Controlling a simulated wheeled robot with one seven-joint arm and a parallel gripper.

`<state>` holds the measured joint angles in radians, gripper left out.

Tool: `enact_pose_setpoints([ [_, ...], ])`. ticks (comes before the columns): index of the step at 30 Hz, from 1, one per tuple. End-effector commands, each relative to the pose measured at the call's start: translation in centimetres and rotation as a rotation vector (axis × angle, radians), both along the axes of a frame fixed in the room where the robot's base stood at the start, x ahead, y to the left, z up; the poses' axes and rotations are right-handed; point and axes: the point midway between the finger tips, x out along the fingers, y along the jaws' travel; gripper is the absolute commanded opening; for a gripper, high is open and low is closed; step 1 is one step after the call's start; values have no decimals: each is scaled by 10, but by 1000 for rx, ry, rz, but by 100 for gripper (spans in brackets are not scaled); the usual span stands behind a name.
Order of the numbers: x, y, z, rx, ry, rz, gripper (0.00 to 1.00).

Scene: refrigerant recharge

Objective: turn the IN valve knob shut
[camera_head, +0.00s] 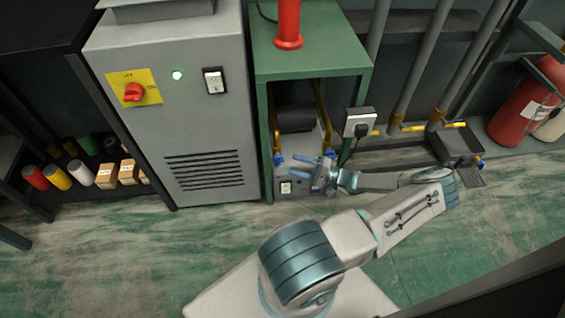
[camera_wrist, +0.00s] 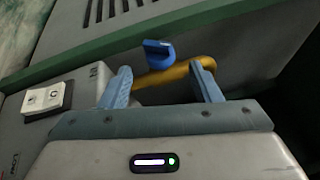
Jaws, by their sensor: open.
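A blue valve knob (camera_wrist: 158,52) sits on a yellow pipe (camera_wrist: 175,75) in the wrist view, near lettering on the grey unit that looks like "IN". It appears to be the left blue knob (camera_head: 278,159) in the head view. My gripper (camera_wrist: 163,82) is open and empty. Its two blue fingers point toward the knob, which lies beyond the tips and between them in the picture, with no contact visible. In the head view my gripper (camera_head: 309,169) is low in front of the green frame, right of that knob.
The grey unit carries a white rocker switch (camera_wrist: 47,99) left of my fingers. The green frame (camera_head: 262,130) surrounds the opening. A grey cabinet (camera_head: 215,135) stands to the left, a plugged outlet (camera_head: 360,122) to the right.

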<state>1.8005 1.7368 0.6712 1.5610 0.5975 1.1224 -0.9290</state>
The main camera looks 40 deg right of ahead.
Motion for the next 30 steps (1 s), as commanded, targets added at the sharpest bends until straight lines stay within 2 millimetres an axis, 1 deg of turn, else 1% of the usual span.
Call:
enact_pose_setpoints([
  [1,9,7,-1,2,-2,4,57],
  [3,20,15,1,3,-1,4,57],
  [6,32,23,2,2,-1,4,57],
  [9,41,29,3,1,0,4,57],
  [14,47,33,5,0,0,4,57],
  [21,48,33,5,0,0,4,57],
  [22,48,33,5,0,0,4,52],
  [23,48,33,5,0,0,4,43],
  [24,48,33,5,0,0,4,32],
  [26,47,33,5,0,0,4,17],
  [30,47,33,6,0,1,4,17],
])
